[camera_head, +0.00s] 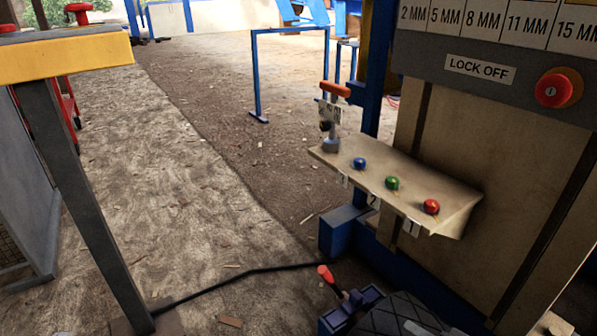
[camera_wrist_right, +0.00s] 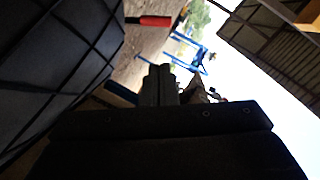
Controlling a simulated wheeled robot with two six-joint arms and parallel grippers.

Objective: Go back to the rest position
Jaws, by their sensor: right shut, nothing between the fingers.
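My right gripper (camera_wrist_right: 160,85) shows in the right wrist view with its two dark fingers together and nothing between them. In the head view only a small dark shape at the lower right edge could be part of it; I cannot tell for sure. My left gripper does not show. A red-handled lever (camera_head: 329,276) stands on a dark blue base at the bottom of the head view. A red handle also shows at the top of the wrist view (camera_wrist_right: 152,21), apart from the fingers.
A red knob (camera_head: 559,88) sits on the grey panel. A black ribbed surface (camera_wrist_right: 55,65) is close beside my right gripper.

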